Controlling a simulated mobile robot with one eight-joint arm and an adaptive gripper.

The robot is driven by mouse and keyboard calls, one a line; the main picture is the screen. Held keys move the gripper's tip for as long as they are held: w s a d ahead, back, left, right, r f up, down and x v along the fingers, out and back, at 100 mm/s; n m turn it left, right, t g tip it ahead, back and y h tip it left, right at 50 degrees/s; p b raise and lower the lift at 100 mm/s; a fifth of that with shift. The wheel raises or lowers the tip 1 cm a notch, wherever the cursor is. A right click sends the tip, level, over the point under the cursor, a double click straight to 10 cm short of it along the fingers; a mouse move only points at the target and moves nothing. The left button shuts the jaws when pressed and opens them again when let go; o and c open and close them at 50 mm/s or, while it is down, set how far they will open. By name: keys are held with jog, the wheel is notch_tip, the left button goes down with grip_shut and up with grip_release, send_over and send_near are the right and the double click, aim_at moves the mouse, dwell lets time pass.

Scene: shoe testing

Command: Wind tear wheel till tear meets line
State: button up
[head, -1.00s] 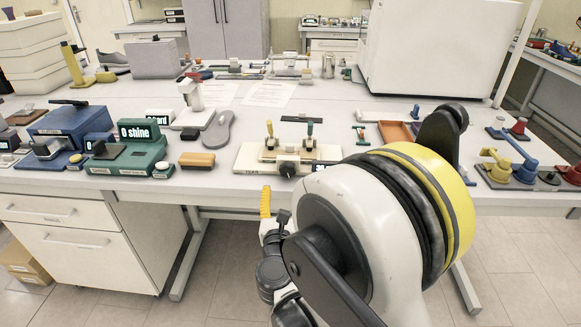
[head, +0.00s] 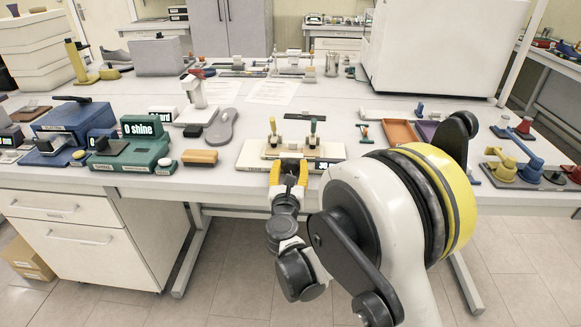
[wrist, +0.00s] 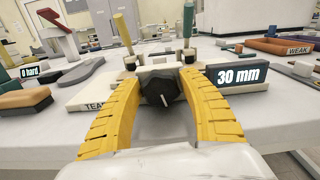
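The tear tester (head: 252,157) is a cream block at the table's front edge, with a yellow-handled clamp (head: 272,127) and a green-handled clamp (head: 313,127). In the wrist view its base (wrist: 88,98) bears a partly covered "TEAR" label. Its black wheel (wrist: 160,91), with a white mark, faces my gripper. A display (wrist: 238,75) beside it reads "30 mm". My gripper (head: 288,164) has yellow fingers and is at the tester's front. In the wrist view my gripper (wrist: 163,76) is open, its fingers on either side of the wheel; contact is unclear. I cannot make out the tear or line.
A green device (head: 130,155) showing "0 shine" and a brown-topped block (head: 199,157) stand to the left. A grey shoe sole (head: 222,127) lies behind. An orange tray (head: 400,132) and yellow and blue fixtures are to the right. Papers lie further back.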

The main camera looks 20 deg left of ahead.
jog(key=c, duration=0.6)
jog(key=shift+m, duration=3)
jog(key=o, duration=1.2)
jog(key=shift+d, duration=0.1)
jog(key=v, duration=0.7)
jog(key=shift+s, duration=0.2)
